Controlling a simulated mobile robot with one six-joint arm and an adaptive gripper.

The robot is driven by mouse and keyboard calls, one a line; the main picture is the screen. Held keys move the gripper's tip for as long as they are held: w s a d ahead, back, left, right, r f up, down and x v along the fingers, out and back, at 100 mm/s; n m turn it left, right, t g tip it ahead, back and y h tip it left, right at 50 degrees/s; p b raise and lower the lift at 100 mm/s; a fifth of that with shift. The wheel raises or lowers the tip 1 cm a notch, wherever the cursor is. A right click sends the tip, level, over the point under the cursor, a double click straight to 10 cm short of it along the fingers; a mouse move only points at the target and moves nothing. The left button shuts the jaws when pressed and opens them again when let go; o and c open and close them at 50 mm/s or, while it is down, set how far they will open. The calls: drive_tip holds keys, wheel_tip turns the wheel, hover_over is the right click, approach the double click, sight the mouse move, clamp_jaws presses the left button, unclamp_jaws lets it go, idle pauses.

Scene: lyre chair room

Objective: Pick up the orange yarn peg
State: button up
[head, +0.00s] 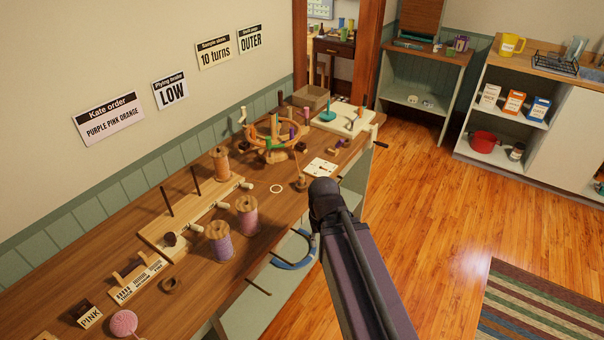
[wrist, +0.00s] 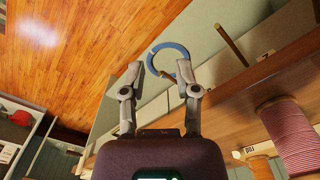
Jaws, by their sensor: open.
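An orange yarn spool (head: 220,165), the only orange yarn I make out, stands upright at the back of the wooden bench, near a pale board with dark rods. It seems to show partly at the bottom right of the wrist view (wrist: 261,168). A pink spool (head: 247,214) and a purple spool (head: 220,241) stand nearer the bench's front edge. The pink one is large at the right of the wrist view (wrist: 290,135). My gripper (wrist: 165,80) is open and empty, apart from the spools, off the bench's front side. In the head view its fingers are hidden.
A blue curved piece (head: 293,262) is below the bench front. A wooden carousel (head: 272,138) with coloured pegs, a white card (head: 320,168) and a pale ring (head: 276,189) are farther along the bench. The floor (head: 430,210) right of the bench is clear.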

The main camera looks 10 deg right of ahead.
wheel_tip(320, 180, up, 7)
drive_tip(key=p, duration=0.5)
drive_tip(key=shift+o, duration=1.1)
